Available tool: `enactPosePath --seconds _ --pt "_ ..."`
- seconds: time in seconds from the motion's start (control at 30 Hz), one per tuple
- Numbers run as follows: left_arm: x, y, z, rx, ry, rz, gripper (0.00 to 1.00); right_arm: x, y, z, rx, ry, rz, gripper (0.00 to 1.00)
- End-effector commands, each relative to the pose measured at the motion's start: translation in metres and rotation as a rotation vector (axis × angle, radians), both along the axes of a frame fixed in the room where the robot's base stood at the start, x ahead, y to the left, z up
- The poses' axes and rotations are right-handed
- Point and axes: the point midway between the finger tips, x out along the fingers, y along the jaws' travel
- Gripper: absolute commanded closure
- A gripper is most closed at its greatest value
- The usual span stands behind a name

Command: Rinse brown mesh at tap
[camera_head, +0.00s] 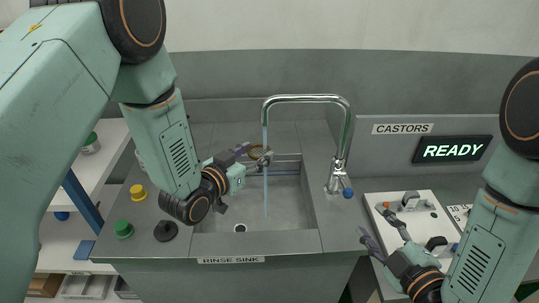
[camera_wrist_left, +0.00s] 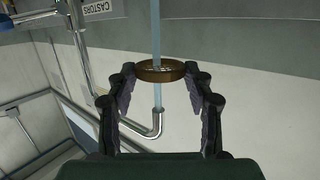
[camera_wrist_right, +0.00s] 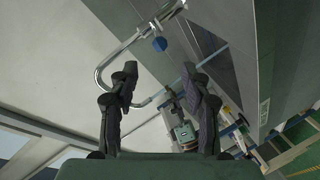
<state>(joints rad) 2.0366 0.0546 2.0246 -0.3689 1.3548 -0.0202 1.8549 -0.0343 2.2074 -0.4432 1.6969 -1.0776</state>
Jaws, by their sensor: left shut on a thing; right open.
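The brown mesh is a round, brown-rimmed sieve (camera_head: 254,152); it also shows in the left wrist view (camera_wrist_left: 147,74). My left gripper (camera_head: 247,158) is shut on its rim and holds it above the sink basin. The chrome tap (camera_head: 306,98) arches over the sink. A thin blue water stream (camera_head: 265,200) falls from its spout into the basin. In the left wrist view the stream (camera_wrist_left: 157,30) meets the ring and shows on both sides of it. My right gripper (camera_head: 379,233) is open and empty near the white castor panel; its fingers stand apart in the right wrist view (camera_wrist_right: 162,78).
The rinse sink (camera_head: 295,241) has a grey counter around it. Yellow (camera_head: 138,192), green (camera_head: 123,229) and black (camera_head: 165,231) round pieces stand left of the basin. The white panel (camera_head: 418,225) holds castors. A sign (camera_head: 452,149) reads READY. Shelves (camera_head: 65,245) stand at left.

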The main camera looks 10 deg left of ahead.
Motion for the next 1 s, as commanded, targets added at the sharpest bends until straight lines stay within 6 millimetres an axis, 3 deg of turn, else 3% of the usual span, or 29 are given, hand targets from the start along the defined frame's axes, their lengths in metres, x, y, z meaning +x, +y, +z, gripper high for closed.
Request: enactPosePath --seconds 0.17,0.37,0.47,0.8,1.0 --pt "0.000 0.000 0.000 0.000 0.000 0.000 0.67 0.001 0.000 0.002 0.000 -0.006 0.001 0.52" --pt "0.000 0.000 0.000 0.000 0.000 0.000 0.67 0.016 0.015 0.039 -0.013 -0.060 0.036 0.52" --pt "0.000 0.000 0.000 0.000 0.000 0.000 0.67 0.017 0.019 0.048 0.074 0.031 0.011 0.52" --pt "0.000 0.000 0.000 0.000 0.000 0.000 0.67 0.005 0.012 0.033 0.415 0.373 -0.166 0.52" --pt "0.000 0.000 0.000 0.000 0.000 0.000 0.67 0.002 0.007 0.025 0.547 0.474 -0.242 0.52"
